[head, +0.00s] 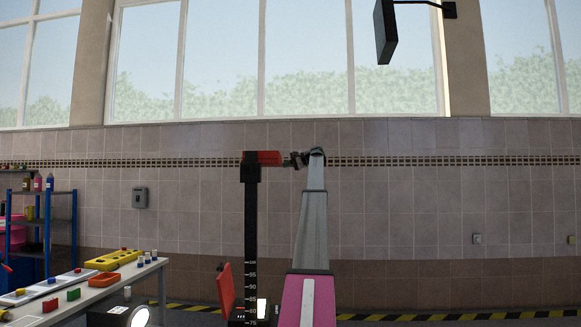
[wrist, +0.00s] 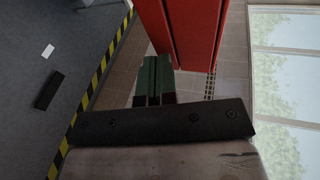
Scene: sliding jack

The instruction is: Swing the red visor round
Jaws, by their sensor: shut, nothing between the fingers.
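A red piece (head: 265,157), which looks like the visor, sits on top of a black upright post (head: 251,215) with a marked scale. In the wrist view the red piece (wrist: 195,30) is large and close, just beyond the fingers. My gripper (head: 288,160) is at its right end in the head view, with its dark green fingers (wrist: 153,75) shut and empty. I cannot tell whether the fingertips touch the red piece. A second red panel (head: 225,287) stands tilted low beside the post's foot.
A table (head: 110,283) with a yellow tray (head: 113,260), an orange tray (head: 104,280) and small coloured blocks stands at the left. A blue shelf (head: 42,225) is behind it. A dark panel (head: 384,32) hangs overhead. The floor to the right looks clear up to the striped line.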

